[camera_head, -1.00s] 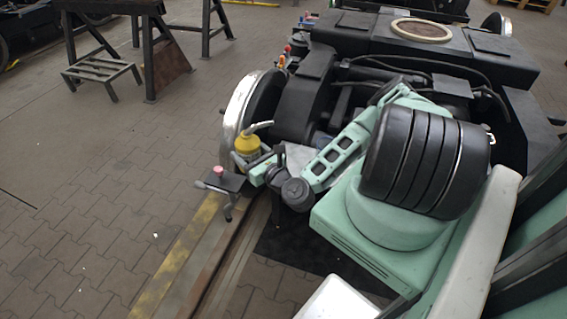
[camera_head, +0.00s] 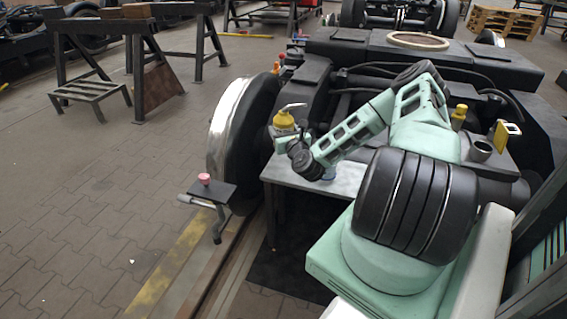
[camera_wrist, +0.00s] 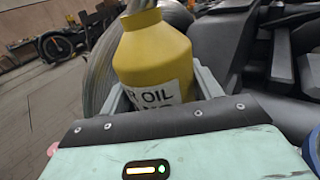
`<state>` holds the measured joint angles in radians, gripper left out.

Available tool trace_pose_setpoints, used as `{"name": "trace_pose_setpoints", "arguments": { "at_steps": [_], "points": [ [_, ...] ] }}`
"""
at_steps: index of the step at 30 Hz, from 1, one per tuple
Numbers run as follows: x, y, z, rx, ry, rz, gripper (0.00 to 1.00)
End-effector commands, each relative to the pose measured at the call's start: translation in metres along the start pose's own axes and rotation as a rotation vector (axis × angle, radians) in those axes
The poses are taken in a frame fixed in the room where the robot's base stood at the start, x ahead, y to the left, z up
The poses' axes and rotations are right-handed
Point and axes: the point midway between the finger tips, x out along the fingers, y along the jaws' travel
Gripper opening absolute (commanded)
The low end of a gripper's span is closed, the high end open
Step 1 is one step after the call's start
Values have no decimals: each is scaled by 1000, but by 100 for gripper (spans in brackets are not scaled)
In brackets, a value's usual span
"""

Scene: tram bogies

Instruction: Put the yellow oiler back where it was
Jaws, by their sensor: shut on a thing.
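The yellow oiler (camera_head: 284,120) has a pale spout and a white label with dark lettering. My gripper (camera_head: 284,133) is shut on it, at the end of my green arm. In the wrist view the oiler (camera_wrist: 154,60) stands roughly upright between the two fingers, and its lower part is hidden by my gripper body. In the head view it is in front of the bogie, above the far left end of a grey bench top (camera_head: 345,181). I cannot tell whether its base touches anything.
A large wheel (camera_head: 229,120) stands just left of the oiler. A small dark stand with a pink knob (camera_head: 204,179) is at the front left. A grey cup (camera_head: 480,150), a yellow bottle (camera_head: 459,117) and a yellow-framed item (camera_head: 500,135) sit right of my arm.

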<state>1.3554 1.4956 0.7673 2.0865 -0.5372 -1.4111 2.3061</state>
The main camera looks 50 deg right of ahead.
Motion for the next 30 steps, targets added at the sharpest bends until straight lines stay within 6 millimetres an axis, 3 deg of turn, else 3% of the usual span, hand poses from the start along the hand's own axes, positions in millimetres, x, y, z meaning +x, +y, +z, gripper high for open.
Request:
{"name": "trace_pose_setpoints", "arguments": {
  "at_steps": [6, 18, 30],
  "points": [
    [0, 1, -42, 0, 0, 2, 27],
    [0, 1, -86, -1, -1, 1, 27],
    [0, 1, -92, 0, -2, 1, 27]
  ]
}}
